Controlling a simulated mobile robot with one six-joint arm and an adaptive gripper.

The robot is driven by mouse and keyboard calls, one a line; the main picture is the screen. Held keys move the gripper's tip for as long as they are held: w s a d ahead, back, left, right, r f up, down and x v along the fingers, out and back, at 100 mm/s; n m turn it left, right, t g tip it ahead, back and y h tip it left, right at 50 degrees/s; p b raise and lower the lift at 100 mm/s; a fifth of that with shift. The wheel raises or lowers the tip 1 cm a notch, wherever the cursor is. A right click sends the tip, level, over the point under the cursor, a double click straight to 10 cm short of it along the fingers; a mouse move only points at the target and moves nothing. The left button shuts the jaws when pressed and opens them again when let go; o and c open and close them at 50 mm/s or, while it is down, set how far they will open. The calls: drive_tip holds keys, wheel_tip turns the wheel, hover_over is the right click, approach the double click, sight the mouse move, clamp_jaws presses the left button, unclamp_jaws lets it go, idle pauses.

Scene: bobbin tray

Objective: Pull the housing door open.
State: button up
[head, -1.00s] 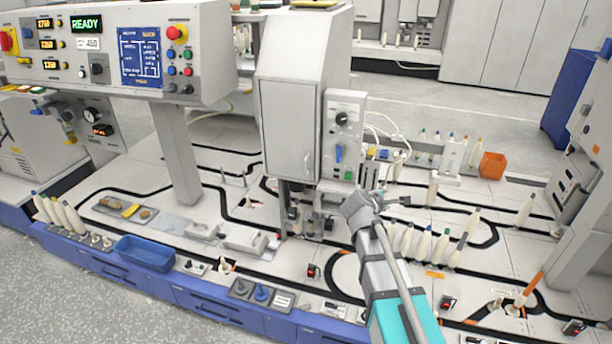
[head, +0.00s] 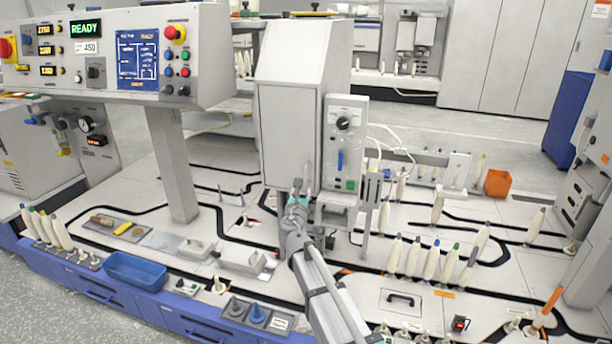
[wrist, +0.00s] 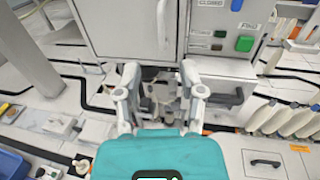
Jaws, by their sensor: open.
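The housing (head: 303,60) is a tall light-grey cabinet in the middle of the head view. Its door (head: 284,130) is the flat front panel and looks shut. In the wrist view the door (wrist: 122,28) fills the upper middle, with a slim vertical handle (wrist: 163,24) near its right edge. My gripper (head: 298,187) is at the door's lower right part in the head view. In the wrist view my gripper (wrist: 158,80) has its two fingers spread, with nothing between them but the machinery below the door. The handle lies ahead of the fingers; I cannot tell the gap.
A control box (head: 345,140) with a black knob, blue switch and green button is fixed right of the door. The console (head: 115,55) stands on a post at left. White bobbins (head: 415,255) stand at right. A blue tray (head: 141,268) sits at front left.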

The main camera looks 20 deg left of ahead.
sight(306, 173)
drive_tip(key=shift+w, duration=0.1)
drive_tip(key=w, duration=0.4)
drive_tip(key=w+a, duration=0.1)
drive_tip(key=w, duration=0.4)
drive_tip(key=w+a, duration=0.1)
drive_tip(key=w, duration=0.3)
drive_tip(key=shift+w, duration=0.25)
clamp_jaws()
idle(0.4)
